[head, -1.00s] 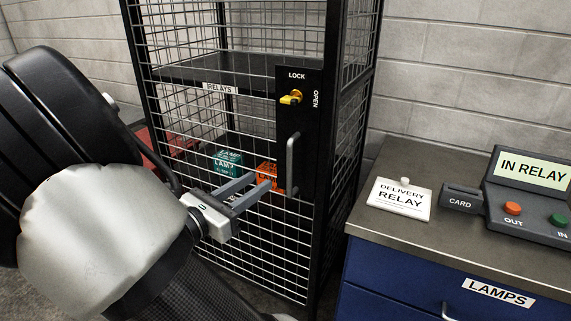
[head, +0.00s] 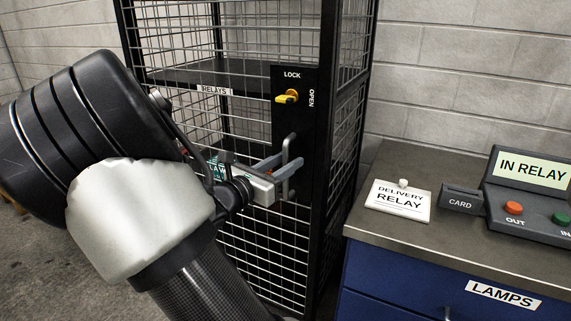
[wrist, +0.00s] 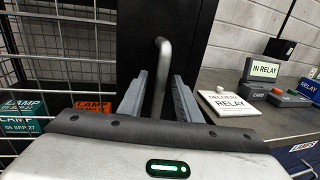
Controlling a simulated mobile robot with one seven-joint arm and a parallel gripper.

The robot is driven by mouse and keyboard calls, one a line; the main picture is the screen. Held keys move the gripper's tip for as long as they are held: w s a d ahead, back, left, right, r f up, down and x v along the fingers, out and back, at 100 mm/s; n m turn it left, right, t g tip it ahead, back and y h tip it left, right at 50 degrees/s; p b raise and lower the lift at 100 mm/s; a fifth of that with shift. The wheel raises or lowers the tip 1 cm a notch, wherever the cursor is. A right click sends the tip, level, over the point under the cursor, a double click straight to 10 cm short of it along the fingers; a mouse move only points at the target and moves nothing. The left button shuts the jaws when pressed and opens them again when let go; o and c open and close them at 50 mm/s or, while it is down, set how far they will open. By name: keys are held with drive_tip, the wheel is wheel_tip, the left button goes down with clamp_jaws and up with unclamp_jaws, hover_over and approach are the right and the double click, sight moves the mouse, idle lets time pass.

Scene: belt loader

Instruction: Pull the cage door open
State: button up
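The cage door (head: 270,238) is white wire mesh in a black frame and looks shut. Its black lock plate (head: 291,118) carries a yellow key or knob (head: 287,97), with LOCK printed above and OPEN at its right. Below is a grey upright bar handle (head: 290,147), also in the wrist view (wrist: 161,62). My gripper (head: 284,168) is at the handle's lower part. In the wrist view the two fingers (wrist: 160,98) stand apart, one on each side of the handle, with gaps visible. The handle's lower end is partly hidden behind my gripper.
A blue cabinet (head: 400,290) with a grey top stands close at the right, bearing a DELIVERY RELAY card (head: 398,199), a card reader (head: 461,199) and a button console (head: 530,190). LAMP boxes (wrist: 24,108) sit inside the cage. Grey floor shows at the left.

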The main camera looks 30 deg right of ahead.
drive_tip(key=shift+c, duration=0.4)
clamp_jaws()
